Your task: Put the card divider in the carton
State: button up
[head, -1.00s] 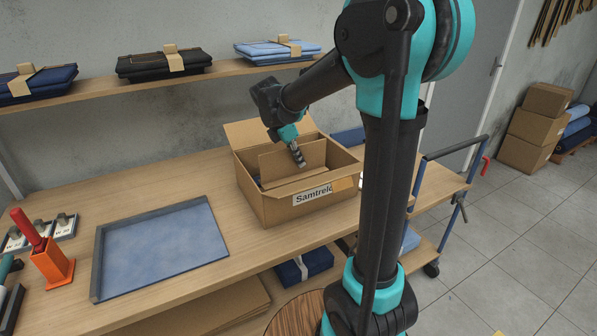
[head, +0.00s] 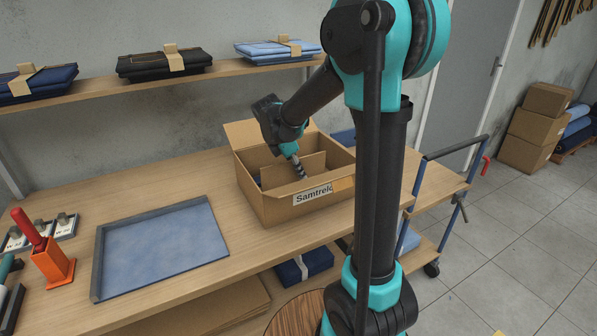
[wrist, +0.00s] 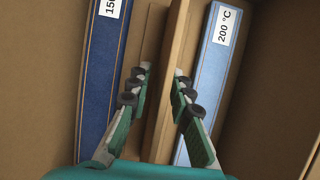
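The open cardboard carton (head: 280,210), labelled "Samtrelo", stands on the bench. The brown card divider (head: 312,166) is upright inside it. In the wrist view the divider (wrist: 166,95) stands between a dark blue folded denim piece (wrist: 98,75) tagged "15…" and a lighter blue one (wrist: 214,65) tagged "200 °C". My gripper (wrist: 163,75) is inside the carton, fingers apart on either side of the divider's top edge. A gap shows at the left finger; whether the right one touches the card is unclear. The divider's lower edge is hidden.
A blue-lined tray (head: 160,245) lies on the bench left of the carton. An orange holder (head: 55,268) with a red-handled tool stands further left. Folded jeans (head: 165,60) lie on the shelf above. A trolley (head: 450,205) is at the right. Bench between tray and carton is clear.

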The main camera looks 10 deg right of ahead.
jog(key=shift+r, duration=0.1)
jog(key=v, duration=1.2)
jog(key=shift+c, duration=0.6)
dwell(0.5)
